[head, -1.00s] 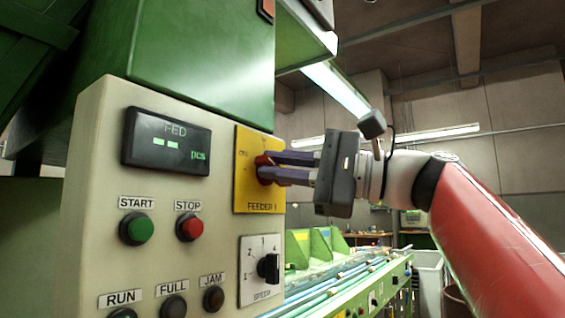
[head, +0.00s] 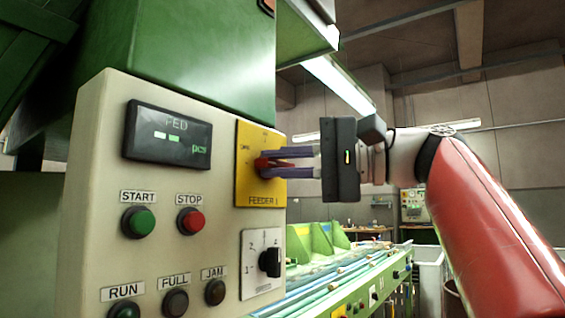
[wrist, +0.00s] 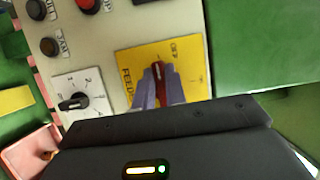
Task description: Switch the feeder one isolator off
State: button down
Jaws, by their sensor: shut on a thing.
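The feeder one isolator is a red handle (head: 268,165) on a yellow plate (head: 246,190) marked FEEDER 1, at the right side of the pale control panel. In the wrist view the red handle (wrist: 158,72) stands between my two purple-grey fingers on the yellow plate (wrist: 128,62), and an OFF mark shows near it. My gripper (head: 270,163) is shut on the handle, coming from the right, with one finger above and one below in the head view. The fingers partly hide the handle, so its exact pointing is hard to read.
Below the plate is a black SPEED knob (head: 270,263). Left of it are the green START button (head: 139,222), the red STOP button (head: 190,221) and several lamps. A green housing (head: 200,60) stands above the panel. A conveyor bench (head: 350,285) runs behind, lower right.

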jog(key=shift+w, duration=0.1)
jog(key=c, duration=1.4)
grip_release()
jog(key=shift+c, duration=0.2)
jog(key=v, duration=0.7)
jog(key=shift+d, duration=0.3)
